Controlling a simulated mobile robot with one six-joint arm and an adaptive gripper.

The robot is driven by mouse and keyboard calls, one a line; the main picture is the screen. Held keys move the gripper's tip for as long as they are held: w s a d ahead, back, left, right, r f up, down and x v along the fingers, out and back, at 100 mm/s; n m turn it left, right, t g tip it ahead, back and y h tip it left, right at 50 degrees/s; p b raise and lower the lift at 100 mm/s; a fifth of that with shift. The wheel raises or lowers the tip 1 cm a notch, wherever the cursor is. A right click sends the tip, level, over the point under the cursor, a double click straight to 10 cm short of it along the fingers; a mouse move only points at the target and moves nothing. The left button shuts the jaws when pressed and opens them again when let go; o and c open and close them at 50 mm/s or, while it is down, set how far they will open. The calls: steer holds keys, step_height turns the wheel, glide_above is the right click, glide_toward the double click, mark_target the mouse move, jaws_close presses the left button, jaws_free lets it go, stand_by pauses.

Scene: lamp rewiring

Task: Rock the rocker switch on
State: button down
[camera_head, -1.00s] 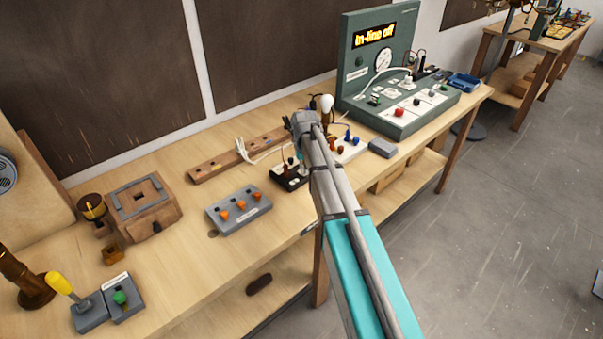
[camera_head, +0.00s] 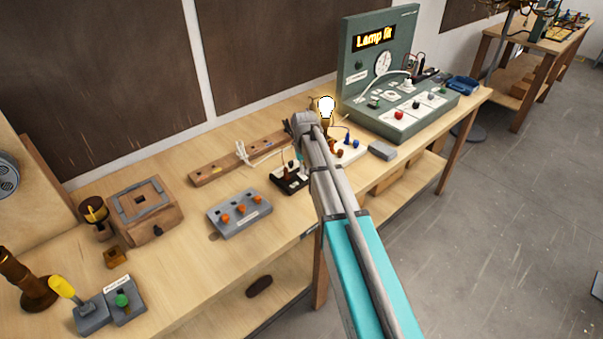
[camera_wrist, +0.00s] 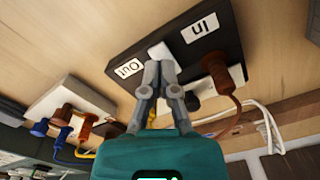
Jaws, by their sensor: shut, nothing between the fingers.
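The black switch board (camera_wrist: 128,44), with labels reading "In" (camera_wrist: 200,28) and "Out" (camera_wrist: 129,68), fills the upper middle of the wrist view. It also shows in the head view (camera_head: 290,187), partly behind my arm. My gripper (camera_wrist: 158,62) is shut and empty, its fingertips at the board between the labels. A small white piece, seemingly the rocker switch (camera_wrist: 160,50), shows right at the fingertips; its tilt is mostly hidden. The lamp bulb (camera_head: 326,107) glows, and the panel display (camera_head: 374,38) reads "Lamp lit".
A brown plug (camera_wrist: 217,70) sits at the board's right. A white block with blue and orange plugs (camera_wrist: 70,105) stands beside the board. A grey box with orange knobs (camera_head: 240,213) and a wooden rail (camera_head: 210,173) lie nearby. The front bench strip is fairly clear.

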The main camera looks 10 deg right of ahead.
mark_target(304, 177)
steer(key=shift+r+p, duration=2.45)
steer(key=shift+r, duration=0.2)
steer(key=s, duration=2.5)
steer(key=shift+a, duration=0.35)
